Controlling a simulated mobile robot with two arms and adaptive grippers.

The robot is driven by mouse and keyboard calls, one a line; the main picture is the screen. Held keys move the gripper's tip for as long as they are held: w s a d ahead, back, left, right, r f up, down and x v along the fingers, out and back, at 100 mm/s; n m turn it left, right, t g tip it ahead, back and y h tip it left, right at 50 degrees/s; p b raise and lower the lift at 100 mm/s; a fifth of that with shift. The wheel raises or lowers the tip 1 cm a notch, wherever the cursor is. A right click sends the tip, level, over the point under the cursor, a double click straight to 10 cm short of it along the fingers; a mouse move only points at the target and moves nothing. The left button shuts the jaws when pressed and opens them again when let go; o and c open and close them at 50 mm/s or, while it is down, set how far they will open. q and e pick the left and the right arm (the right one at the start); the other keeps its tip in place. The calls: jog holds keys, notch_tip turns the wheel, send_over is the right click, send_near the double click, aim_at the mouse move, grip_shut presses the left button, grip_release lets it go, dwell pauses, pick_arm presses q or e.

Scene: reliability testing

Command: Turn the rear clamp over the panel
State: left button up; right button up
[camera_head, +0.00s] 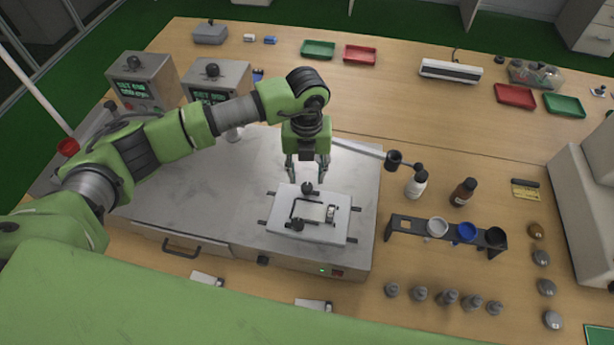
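My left gripper (306,178) points down over the back edge of a light fixture plate (341,226). Its two fingers are apart with nothing visible between them. The rear clamp (307,188) is a small dark knob at the back of the plate, just below and between the fingertips; contact cannot be told. A small pale panel (314,212) lies in the middle of the plate, with a dark bracket around part of it. Another dark knob, the front clamp (297,224), sits at the panel's front left. My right gripper is not in view.
The plate rests on a grey metal-topped unit (220,190). A lamp-like arm (358,149) reaches just behind my gripper. To the right stand a white bottle (416,184), a brown bottle (463,192) and a black rack (404,226) with cups. Several grey weights lie in front right.

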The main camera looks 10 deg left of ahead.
aim_at(307, 186)
pick_arm(q)
notch_tip(307, 186, down, 4)
jog(key=shift+r+p, duration=0.25)
jog(key=shift+p, duration=0.2)
jog(key=shift+f, duration=0.5)
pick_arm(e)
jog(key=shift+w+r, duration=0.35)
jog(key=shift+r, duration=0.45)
pick_arm(q)
jog(key=shift+c, duration=0.3)
grip_shut()
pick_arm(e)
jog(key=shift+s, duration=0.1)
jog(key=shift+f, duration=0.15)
